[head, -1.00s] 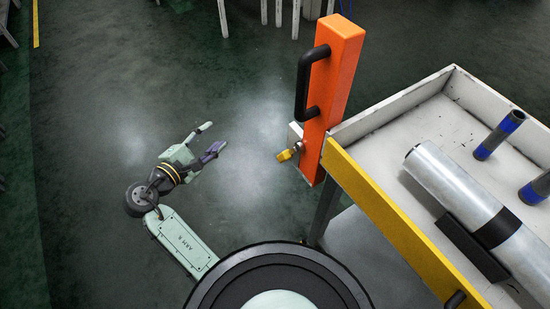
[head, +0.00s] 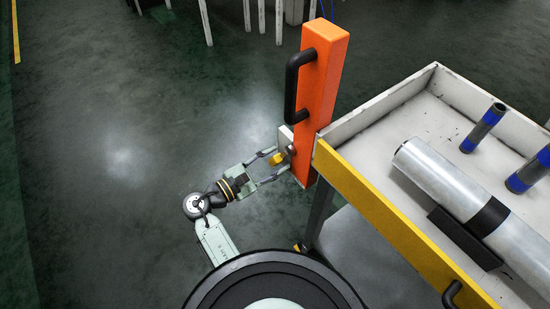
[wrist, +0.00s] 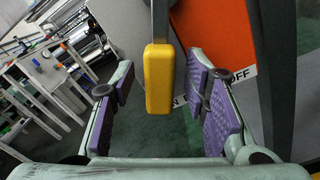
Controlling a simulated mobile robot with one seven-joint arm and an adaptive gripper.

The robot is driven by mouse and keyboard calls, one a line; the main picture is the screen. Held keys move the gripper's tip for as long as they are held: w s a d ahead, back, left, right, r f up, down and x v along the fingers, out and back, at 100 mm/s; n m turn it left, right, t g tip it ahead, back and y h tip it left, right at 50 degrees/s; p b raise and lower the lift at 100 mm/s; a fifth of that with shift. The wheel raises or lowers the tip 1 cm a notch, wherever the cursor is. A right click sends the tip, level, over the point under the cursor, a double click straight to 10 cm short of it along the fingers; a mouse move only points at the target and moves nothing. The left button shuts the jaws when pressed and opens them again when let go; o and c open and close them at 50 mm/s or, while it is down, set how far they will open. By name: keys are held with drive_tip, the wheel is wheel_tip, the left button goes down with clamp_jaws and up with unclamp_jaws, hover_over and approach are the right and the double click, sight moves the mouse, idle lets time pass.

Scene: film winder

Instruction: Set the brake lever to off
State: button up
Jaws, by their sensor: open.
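The brake lever is a yellow grip on a grey stem, on the side of the orange post (head: 325,95). Its yellow grip (head: 275,158) shows small in the head view and large in the wrist view (wrist: 159,80). My gripper (head: 277,163) is open at the lever. In the wrist view the grip stands between my purple-padded fingers, with a gap on each side. An "OFF" label (wrist: 240,72) is on the panel to the right of the lever. Another label (wrist: 180,100), ending in "N", is partly hidden behind the grip.
A black handle (head: 294,88) sits on the post above the lever. A white tray table (head: 400,95) with a yellow front edge (head: 385,215) stands to the right, holding a silver roll (head: 440,180) and blue-banded tubes (head: 483,128). The floor to the left is clear.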

drive_tip(key=shift+w+d, duration=0.2)
drive_tip(key=shift+d, duration=0.05)
drive_tip(key=shift+c, duration=0.4)
clamp_jaws()
idle(0.4)
